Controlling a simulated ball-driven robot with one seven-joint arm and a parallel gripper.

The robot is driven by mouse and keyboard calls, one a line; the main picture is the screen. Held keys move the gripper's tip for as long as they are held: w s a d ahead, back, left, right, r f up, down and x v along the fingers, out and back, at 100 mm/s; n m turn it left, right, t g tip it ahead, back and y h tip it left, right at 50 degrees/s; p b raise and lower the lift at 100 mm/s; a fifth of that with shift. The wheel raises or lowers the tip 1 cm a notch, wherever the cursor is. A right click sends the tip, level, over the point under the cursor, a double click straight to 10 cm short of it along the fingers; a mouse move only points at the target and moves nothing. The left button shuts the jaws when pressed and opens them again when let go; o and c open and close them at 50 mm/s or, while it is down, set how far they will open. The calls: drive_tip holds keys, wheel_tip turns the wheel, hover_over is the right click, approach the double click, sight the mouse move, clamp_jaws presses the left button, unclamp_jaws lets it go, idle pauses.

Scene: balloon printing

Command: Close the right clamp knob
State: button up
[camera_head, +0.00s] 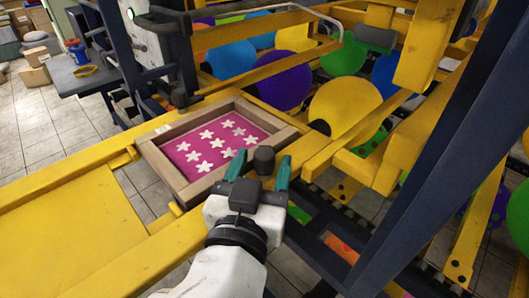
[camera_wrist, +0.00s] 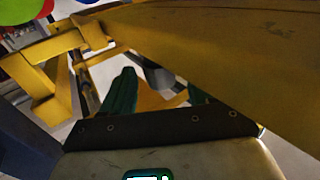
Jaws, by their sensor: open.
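A black clamp knob (camera_head: 264,158) stands at the right front corner of the wooden print frame (camera_head: 215,185), which holds a magenta screen (camera_head: 212,146) with white stars. My gripper (camera_head: 260,165) has two teal fingers, spread apart, one on each side of the knob in the head view. I cannot tell whether either finger touches it. In the wrist view the open fingers (camera_wrist: 161,98) flank a blurred grey rounded shape (camera_wrist: 160,74), perhaps the knob. My gripper hides the knob's lower part and mount.
Yellow machine beams (camera_head: 75,240) surround the frame. Several coloured balloons, including a yellow one (camera_head: 343,106), sit on the machine behind it. A dark blue post (camera_head: 430,150) rises at the right. In the wrist view a large yellow beam (camera_wrist: 240,45) passes close by the fingers.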

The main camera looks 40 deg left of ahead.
drive_tip(key=shift+x, duration=1.05)
drive_tip(key=c, duration=0.9)
drive_tip(key=shift+d+r+y+p, duration=0.1)
drive_tip(key=shift+y+p, duration=0.2)
drive_tip(key=shift+p, duration=0.25)
drive_tip(key=shift+c, duration=0.2)
drive_tip(key=n+g+y+p, duration=0.2)
drive_tip(key=p, duration=0.1)
drive_tip(key=shift+r, duration=0.15)
drive_tip(key=n+g+y+p, duration=0.2)
drive_tip(key=p, duration=0.2)
drive_tip(key=shift+p, duration=0.45)
drive_tip(key=shift+s+f+g+y, duration=0.1)
drive_tip(key=shift+f+g+y, duration=0.2)
drive_tip(key=shift+n, duration=0.3)
